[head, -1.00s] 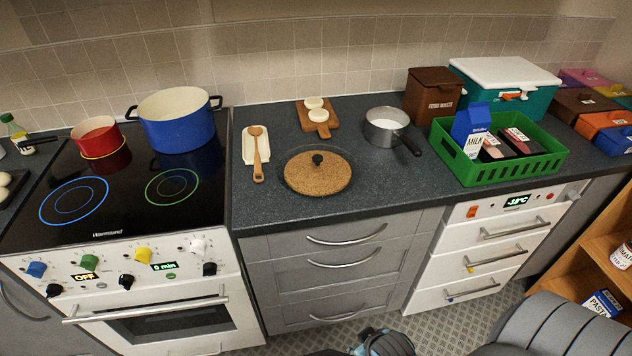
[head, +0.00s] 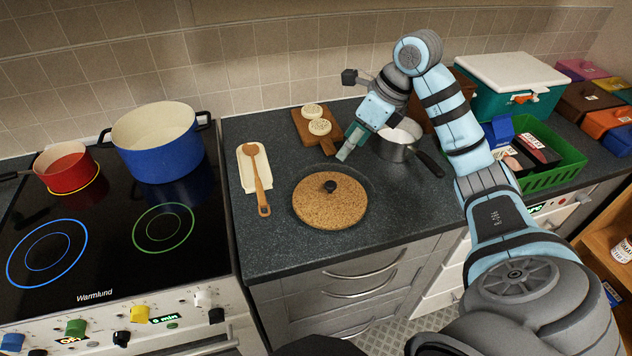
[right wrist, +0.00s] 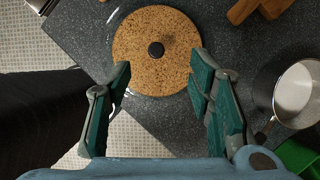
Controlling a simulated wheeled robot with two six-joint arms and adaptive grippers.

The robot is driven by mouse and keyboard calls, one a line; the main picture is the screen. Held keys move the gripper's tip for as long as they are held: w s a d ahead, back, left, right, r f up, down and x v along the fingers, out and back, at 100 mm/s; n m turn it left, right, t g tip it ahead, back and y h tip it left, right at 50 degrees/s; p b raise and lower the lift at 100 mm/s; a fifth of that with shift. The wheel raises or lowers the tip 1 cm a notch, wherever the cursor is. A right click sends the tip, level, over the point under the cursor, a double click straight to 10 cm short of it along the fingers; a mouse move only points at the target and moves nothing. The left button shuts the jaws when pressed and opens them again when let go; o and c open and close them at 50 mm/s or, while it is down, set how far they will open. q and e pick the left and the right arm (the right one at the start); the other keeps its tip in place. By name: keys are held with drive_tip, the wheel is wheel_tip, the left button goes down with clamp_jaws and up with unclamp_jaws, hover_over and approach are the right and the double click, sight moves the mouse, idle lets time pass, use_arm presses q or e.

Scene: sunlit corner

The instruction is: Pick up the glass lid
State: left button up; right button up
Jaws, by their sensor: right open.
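The glass lid (head: 330,187) is clear, with a black knob, and rests on a round cork mat (head: 318,212) on the dark worktop. Its clear rim shows past the mat's far edge. In the right wrist view the lid (right wrist: 156,49) is at top centre, its knob a little beyond the fingertips and roughly centred between them. My right gripper (right wrist: 160,66) is open and empty. In the head view it is above the worktop, to the right of and behind the lid, apart from it. My left gripper is not in view.
A saucepan (head: 394,151) stands right of the lid, close to my right arm. A wooden spoon (head: 258,180) lies on a white rest to the left. A cutting board (head: 327,142) is behind. A green crate (head: 560,174) stands farther right. The worktop in front is clear.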

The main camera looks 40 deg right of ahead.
wheel_tip(320, 180, down, 2)
drive_tip(key=b, duration=0.1)
approach(331, 184)
drive_tip(key=f, duration=0.2)
drive_tip(key=x, duration=0.3)
drive_tip(key=w+x, duration=0.1)
drive_tip(key=x, duration=0.2)
drive_tip(key=shift+w+a, duration=0.1)
drive_tip(key=shift+a, duration=0.05)
drive_tip(key=shift+f, duration=0.3)
drive_tip(key=shift+a, duration=0.1)
drive_tip(key=shift+r, duration=0.1)
drive_tip(key=c, duration=0.3)
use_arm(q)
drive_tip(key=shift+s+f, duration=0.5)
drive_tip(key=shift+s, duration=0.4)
use_arm(e)
clamp_jaws()
